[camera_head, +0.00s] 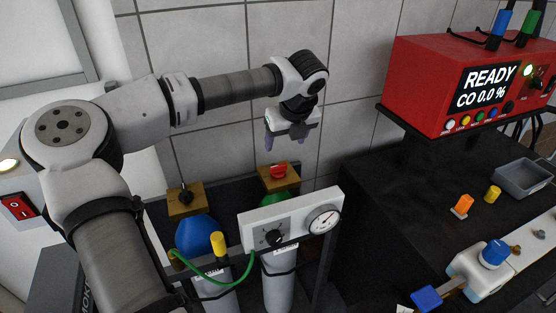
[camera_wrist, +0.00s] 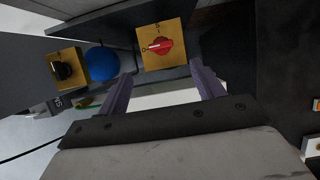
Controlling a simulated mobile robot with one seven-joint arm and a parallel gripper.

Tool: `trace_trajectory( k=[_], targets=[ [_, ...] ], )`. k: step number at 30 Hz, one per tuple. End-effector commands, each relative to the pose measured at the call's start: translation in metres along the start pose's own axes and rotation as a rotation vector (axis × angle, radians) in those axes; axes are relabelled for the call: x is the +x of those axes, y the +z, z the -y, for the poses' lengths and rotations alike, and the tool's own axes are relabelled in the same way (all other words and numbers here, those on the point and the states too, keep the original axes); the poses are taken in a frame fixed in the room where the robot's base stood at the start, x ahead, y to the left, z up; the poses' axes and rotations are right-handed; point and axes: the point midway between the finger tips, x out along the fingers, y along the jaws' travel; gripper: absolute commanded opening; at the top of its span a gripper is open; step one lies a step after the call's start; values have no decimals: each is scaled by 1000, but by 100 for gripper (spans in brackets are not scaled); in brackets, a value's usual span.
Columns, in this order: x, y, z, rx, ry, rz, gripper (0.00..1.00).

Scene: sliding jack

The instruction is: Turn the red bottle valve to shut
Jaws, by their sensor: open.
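The red bottle valve (camera_head: 278,171) is a red knob on a yellow square block (camera_head: 281,183) atop the green-topped bottle. In the wrist view the red knob (camera_wrist: 160,46) sits on its yellow block (camera_wrist: 172,60), with its pointer towards the left, near an O-like mark; a second mark is at the top. My gripper (camera_head: 284,140) hangs above the valve in the head view, apart from it. In the wrist view my gripper (camera_wrist: 158,80) has its two purple fingers spread, with nothing between them, and the valve shows beyond their tips.
A black knob on a yellow block (camera_head: 186,198) stands left of the red valve, over a blue-topped bottle (camera_head: 197,235). A white panel with a gauge (camera_head: 292,219) stands in front. A red analyser (camera_head: 460,84) is on a shelf at right. A tiled wall is close behind.

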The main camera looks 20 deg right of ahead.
Motion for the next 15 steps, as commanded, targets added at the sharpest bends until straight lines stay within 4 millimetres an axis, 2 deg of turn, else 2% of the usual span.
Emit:
trace_trajectory(
  k=[9, 15],
  targets=[
    [65, -1, 1, 3, -2, -6, 67],
    [99, 0, 1, 2, -3, -4, 67]
  ],
)
